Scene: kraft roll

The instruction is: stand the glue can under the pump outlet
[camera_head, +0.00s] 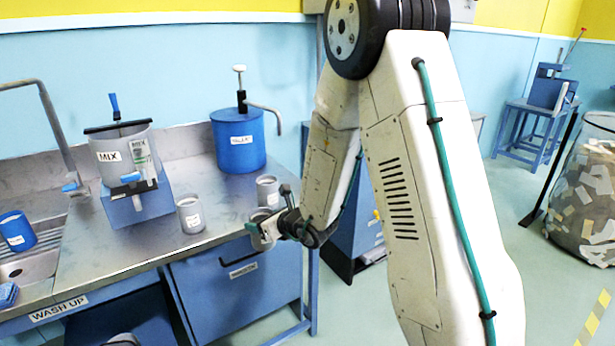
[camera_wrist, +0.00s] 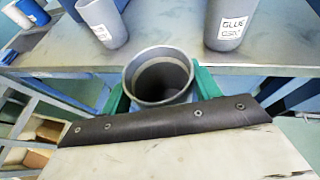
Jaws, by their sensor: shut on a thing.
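My gripper (camera_head: 262,236) is shut on a grey, open-topped can (camera_head: 259,243), at the bench's front right edge. In the wrist view the can (camera_wrist: 160,78) sits between the green fingers, its mouth towards the camera and its inside empty-looking. I cannot read a label on it. A second grey can (camera_wrist: 228,22), labelled GLUE, stands on the bench to its right in the wrist view. The pump outlet (camera_head: 279,129) is the tip of a bent pipe from the blue drum (camera_head: 239,150), above the bench's back right. The held can is well in front of and below it.
Grey cans stand on the steel bench (camera_head: 115,245), one at mid-bench (camera_head: 190,214) and one below the pump pipe (camera_head: 267,190). A MIX pot (camera_head: 115,157), sink and blue can (camera_head: 17,231) are at left. A waste bin (camera_head: 584,195) stands far right.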

